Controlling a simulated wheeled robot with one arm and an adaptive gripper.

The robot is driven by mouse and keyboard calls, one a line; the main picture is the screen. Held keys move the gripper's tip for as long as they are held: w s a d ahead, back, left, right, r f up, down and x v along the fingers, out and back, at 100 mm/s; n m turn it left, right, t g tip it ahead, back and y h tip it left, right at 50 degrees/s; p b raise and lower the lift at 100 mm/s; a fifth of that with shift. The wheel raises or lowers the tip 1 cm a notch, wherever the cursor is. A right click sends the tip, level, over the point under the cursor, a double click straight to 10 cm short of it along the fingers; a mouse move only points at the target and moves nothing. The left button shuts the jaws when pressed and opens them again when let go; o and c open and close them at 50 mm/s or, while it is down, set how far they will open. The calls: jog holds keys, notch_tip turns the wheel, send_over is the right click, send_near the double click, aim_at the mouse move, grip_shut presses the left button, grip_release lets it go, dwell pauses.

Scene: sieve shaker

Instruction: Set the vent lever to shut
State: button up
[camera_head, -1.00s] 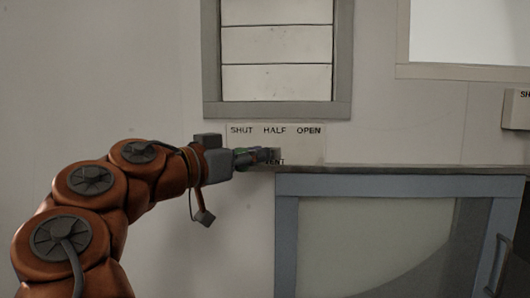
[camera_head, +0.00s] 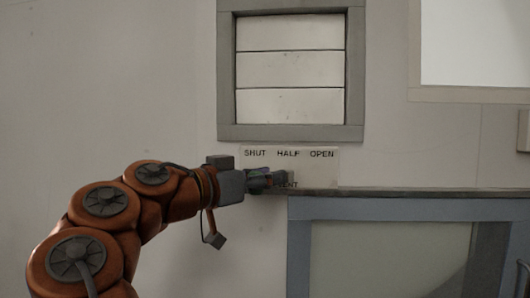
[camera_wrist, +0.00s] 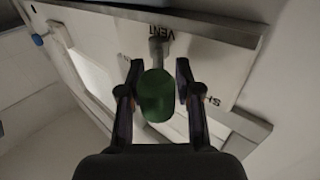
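The vent panel (camera_head: 327,170) is a pale plate marked SHUT, HALF and OPEN along its top, with VENT lower down. In the wrist view the lever shows as a short grey shaft (camera_wrist: 155,48) by the word VENT, with a dark green knob (camera_wrist: 157,96) towards the camera. My gripper (camera_wrist: 159,72) is open, one finger on each side of the knob, with narrow gaps visible. In the head view my gripper (camera_head: 283,179) covers the lower middle of the panel and hides most of the lever, so I cannot tell its setting.
A grey-framed vent (camera_head: 290,67) with white slats is above the panel. A ledge (camera_head: 420,192) and a blue-grey framed window (camera_head: 300,245) lie below right. A pale-framed bright panel (camera_head: 470,95) is at upper right. The wall at left is clear.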

jog(key=shift+w+a+r, duration=0.1)
jog(key=shift+w+r, duration=0.05)
jog(key=shift+r, duration=2.1)
jog(key=shift+s+r, duration=0.2)
jog(key=shift+r, duration=1.25)
jog(key=shift+s+d+r, duration=0.1)
jog(key=shift+d+r, duration=0.25)
jog(key=shift+r, duration=0.5)
jog(key=shift+a+r, duration=0.25)
jog(key=shift+r, duration=0.05)
jog(key=shift+a, duration=0.1)
jog(key=shift+r, duration=0.1)
